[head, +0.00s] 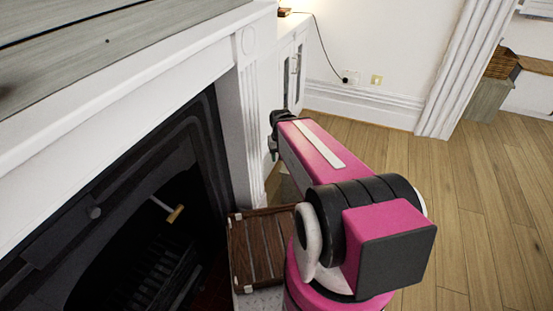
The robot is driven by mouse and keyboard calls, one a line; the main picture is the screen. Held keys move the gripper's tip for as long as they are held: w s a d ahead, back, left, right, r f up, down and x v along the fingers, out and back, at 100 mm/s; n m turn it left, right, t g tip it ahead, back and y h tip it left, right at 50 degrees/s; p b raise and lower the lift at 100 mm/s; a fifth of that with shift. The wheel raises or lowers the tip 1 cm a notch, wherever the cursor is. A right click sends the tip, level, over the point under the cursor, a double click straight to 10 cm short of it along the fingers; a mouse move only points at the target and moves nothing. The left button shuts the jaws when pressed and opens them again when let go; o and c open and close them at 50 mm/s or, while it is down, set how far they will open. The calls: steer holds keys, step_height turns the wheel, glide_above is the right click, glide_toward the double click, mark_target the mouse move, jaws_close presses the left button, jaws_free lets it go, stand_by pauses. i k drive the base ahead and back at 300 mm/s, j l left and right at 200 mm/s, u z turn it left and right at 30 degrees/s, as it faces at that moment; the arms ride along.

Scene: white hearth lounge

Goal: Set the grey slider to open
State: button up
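I cannot make out for sure which part is the grey slider. In the dark fireplace (60,262) at the left, a short pale rod with a tan end (166,208) sticks out at a slant. A round grey knob (95,212) shows to its left on the black surround. My gripper (273,137) is at the far end of my pink arm, by the white cupboard to the right of the fireplace. It is small, dark and partly hidden by the arm, so its fingers do not show clearly. It is apart from the rod and the knob.
A dark slatted wooden piece (262,250) lies beside the fireplace, close to my arm. The white mantel (130,75) juts out above the fireplace opening. A white cupboard (290,75) stands beyond. The wooden floor (470,210) at the right is clear.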

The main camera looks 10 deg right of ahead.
mark_target(198, 286)
steer(key=k+l, duration=0.2)
steer(key=l+u, duration=0.1)
steer(key=u, duration=0.3)
steer(key=k+u, duration=0.1)
steer(key=u, duration=0.3)
steer(key=k+l+u, duration=0.1)
steer(key=u, duration=0.3)
steer(key=k+u, duration=0.1)
steer(key=u, duration=0.3)
steer(key=i+j+u, duration=0.1)
steer(key=u, duration=0.15)
steer(key=k+z, duration=0.25)
steer(key=l+z, duration=0.1)
steer(key=z, duration=0.15)
steer(key=k, duration=0.05)
